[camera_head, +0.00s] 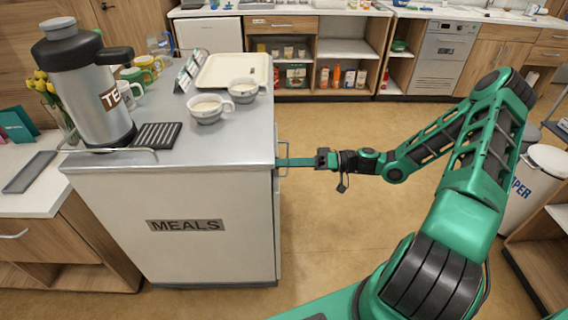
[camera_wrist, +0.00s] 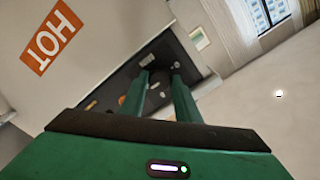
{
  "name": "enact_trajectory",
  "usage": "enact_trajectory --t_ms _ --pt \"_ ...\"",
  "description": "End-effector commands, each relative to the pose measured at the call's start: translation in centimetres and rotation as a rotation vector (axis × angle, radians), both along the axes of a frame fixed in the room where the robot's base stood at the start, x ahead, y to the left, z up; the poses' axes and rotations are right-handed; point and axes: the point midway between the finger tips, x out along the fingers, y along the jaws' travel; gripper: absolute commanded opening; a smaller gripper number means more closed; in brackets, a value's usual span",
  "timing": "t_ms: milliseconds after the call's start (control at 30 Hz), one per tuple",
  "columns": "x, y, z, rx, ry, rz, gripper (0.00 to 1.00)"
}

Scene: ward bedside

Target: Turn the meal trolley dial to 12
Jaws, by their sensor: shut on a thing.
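The meal trolley (camera_head: 215,262) stands at left centre in the head view, with a grey top and a MEALS label on its front. My gripper (camera_head: 290,162) reaches its right side, where the control face is turned away from the head camera. In the wrist view my gripper (camera_wrist: 161,72) has its two green fingers against a dark control panel (camera_wrist: 118,92). They are shut on a dark round dial (camera_wrist: 158,92), partly hidden between them. The dial's numbers and pointer setting cannot be read.
An orange HOT sign (camera_wrist: 51,36) is on the trolley beside the panel. On top are a TEA urn (camera_head: 85,85), two bowl-like cups (camera_head: 209,108), a cream tray (camera_head: 232,70) and mugs (camera_head: 133,78). Open floor (camera_head: 340,220) lies right of the trolley.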

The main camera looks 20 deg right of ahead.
Motion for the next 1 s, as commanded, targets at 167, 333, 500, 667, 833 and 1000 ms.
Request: enact_trajectory --t_ms 167,333,500,667,833,1000 --pt "0.2 -0.2 -0.1 -0.004 0.000 -0.008 0.07" --pt "0.2 -0.1 -0.1 -0.002 0.000 -0.006 0.48" --pt "0.1 -0.1 -0.1 -0.002 0.000 -0.004 0.48" --pt "-0.1 -0.7 -0.1 -0.002 0.000 -0.004 0.48" --pt "-0.8 -3.1 -0.1 -0.003 -0.001 -0.007 0.48" --pt "-1.7 -6.3 -0.1 -0.003 -0.001 -0.008 0.48"
